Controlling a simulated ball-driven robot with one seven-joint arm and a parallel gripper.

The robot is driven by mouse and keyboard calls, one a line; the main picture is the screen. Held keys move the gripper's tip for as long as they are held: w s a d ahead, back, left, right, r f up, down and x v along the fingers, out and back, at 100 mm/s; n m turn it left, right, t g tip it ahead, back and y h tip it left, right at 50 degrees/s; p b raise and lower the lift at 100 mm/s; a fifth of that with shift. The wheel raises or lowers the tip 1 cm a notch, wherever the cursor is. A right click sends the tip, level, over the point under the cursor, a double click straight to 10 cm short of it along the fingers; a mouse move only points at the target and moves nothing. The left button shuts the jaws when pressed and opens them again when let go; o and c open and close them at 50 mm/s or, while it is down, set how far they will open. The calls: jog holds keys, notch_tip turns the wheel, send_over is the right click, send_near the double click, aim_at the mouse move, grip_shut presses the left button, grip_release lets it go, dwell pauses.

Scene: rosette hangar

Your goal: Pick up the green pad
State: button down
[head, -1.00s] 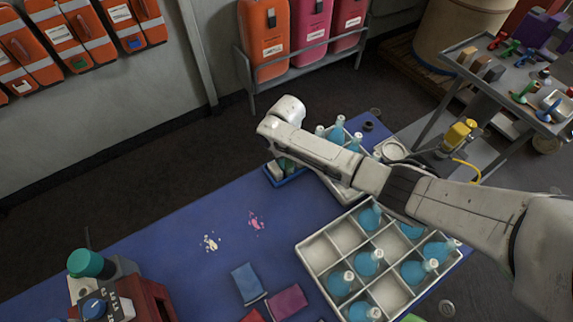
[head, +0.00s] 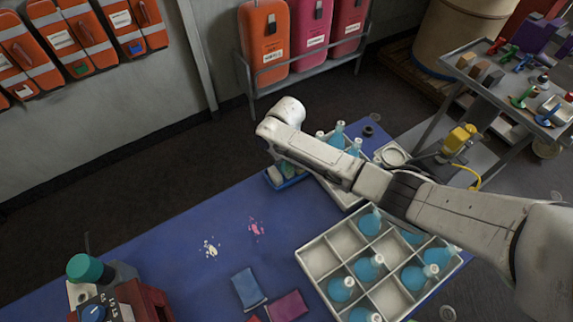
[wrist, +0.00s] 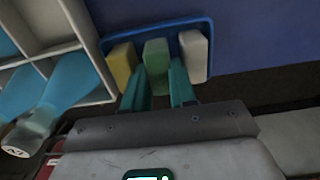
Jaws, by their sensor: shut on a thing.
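The green pad (wrist: 156,62) is the middle one of three pads in a row in a blue tray (wrist: 200,24) in the wrist view. A yellow pad (wrist: 122,64) is to its left and a white pad (wrist: 193,54) to its right. My gripper (wrist: 163,80) has its teal fingers on either side of the green pad and is shut on it. The pad is still at the tray; whether it is clear of the tray floor I cannot tell. In the head view my arm hides the gripper and part of the tray (head: 293,182).
A white divided crate (head: 318,258) with blue flasks stands near. Another flask crate (wrist: 88,30) is right beside the tray. Blue cloth (head: 248,288) and purple cloth (head: 288,306) lie on the blue table (head: 180,250). A grey trolley (head: 480,75) is at right.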

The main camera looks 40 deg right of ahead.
jog(key=s+d+r+p, duration=0.1)
jog(key=s+d+r, duration=0.1)
jog(key=s+r, duration=0.9)
jog(key=shift+s+r, duration=0.35)
jog(key=shift+s, duration=1.1)
